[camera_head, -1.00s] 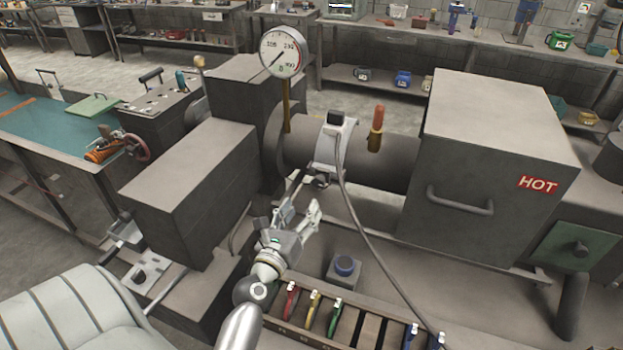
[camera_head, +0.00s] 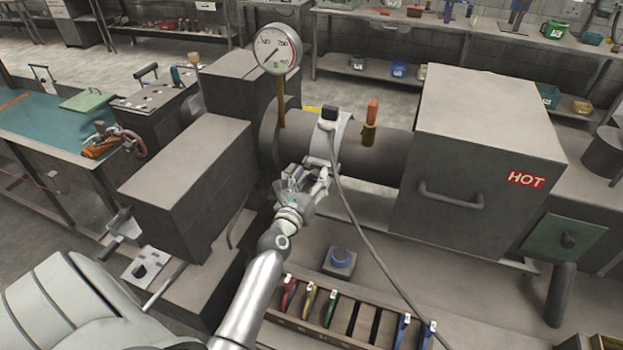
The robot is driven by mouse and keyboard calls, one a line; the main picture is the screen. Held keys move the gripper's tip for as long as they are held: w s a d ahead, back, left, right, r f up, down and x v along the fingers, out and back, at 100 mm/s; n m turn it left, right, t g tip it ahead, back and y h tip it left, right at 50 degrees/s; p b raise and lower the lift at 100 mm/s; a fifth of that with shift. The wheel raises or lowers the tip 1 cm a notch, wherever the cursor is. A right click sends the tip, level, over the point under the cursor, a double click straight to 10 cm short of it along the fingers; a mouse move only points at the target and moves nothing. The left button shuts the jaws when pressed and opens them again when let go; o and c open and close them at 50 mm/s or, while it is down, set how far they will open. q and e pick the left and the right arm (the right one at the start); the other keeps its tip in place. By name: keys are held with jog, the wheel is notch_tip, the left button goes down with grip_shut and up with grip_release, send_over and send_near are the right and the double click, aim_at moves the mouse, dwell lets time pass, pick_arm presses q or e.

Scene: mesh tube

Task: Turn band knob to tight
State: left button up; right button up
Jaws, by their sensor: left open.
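A light grey band (camera_head: 344,135) wraps around the dark horizontal barrel (camera_head: 375,155), with a black block (camera_head: 329,113) on top and a grey cable (camera_head: 350,215) running down from it. My left gripper (camera_head: 318,174) is at the lower front of the band, its open fingers pointing up and right at it. The gripper covers this part of the band, so I cannot make out the band knob or whether a finger touches it. My right gripper is not in view.
A gauge (camera_head: 276,49) stands on a thin brass stem left of the band. An orange-handled part (camera_head: 371,112) rises from the barrel to the right. A box marked HOT (camera_head: 490,140) closes off the right side.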

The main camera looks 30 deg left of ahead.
pick_arm(q)
jog(key=c, duration=1)
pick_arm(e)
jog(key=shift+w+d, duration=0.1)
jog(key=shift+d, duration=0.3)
pick_arm(q)
jog(key=shift+m, duration=0.4)
